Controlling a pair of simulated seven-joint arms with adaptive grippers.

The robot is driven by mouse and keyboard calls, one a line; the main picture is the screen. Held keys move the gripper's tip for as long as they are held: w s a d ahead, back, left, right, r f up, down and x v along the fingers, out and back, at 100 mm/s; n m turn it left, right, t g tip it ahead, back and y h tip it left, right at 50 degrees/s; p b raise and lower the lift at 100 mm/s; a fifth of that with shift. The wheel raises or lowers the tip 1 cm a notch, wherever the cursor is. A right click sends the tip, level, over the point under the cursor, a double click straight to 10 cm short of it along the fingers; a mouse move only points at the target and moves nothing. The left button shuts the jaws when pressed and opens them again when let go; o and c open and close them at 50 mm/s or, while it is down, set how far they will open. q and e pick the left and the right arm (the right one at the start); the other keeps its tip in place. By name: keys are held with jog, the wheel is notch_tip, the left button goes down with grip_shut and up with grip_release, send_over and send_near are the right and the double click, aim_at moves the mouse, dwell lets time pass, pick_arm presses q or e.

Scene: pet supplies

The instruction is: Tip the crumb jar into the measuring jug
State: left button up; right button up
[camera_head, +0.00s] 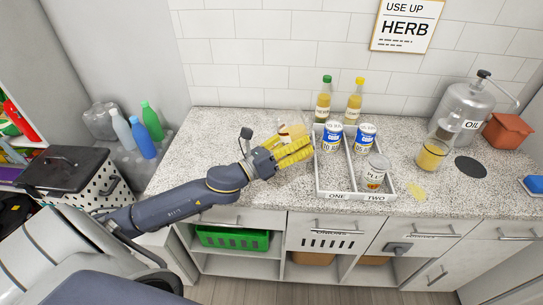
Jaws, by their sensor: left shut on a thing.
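My left gripper (291,151), with yellow fingers, reaches over the counter left of the white tray. It is shut on a small clear vessel with tan contents (293,132), which looks like the crumb jar; the fingers hide much of it, and I cannot tell its exact tilt. A clear vessel with yellow contents (432,155), which looks like the measuring jug, stands upright on the counter to the right of the tray, well apart from the gripper. My right gripper is not in view.
The two-part white tray (341,195) holds blue-and-white cans (332,138) and a tin (375,173). Two bottles (324,98) stand behind it. An oil dispenser (466,111), a dark disc (470,167) and a terracotta container (508,131) are at right. The counter left of my gripper is clear.

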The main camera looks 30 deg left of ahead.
aim_at(298, 131)
pick_arm(q)
jog(key=shift+r+m+g, duration=0.55)
jog(key=shift+r+m, duration=0.25)
jog(key=shift+m, duration=0.6)
jog(key=shift+r+m+g, duration=0.55)
jog(key=shift+r+m, duration=0.25)
jog(key=shift+m, duration=0.6)
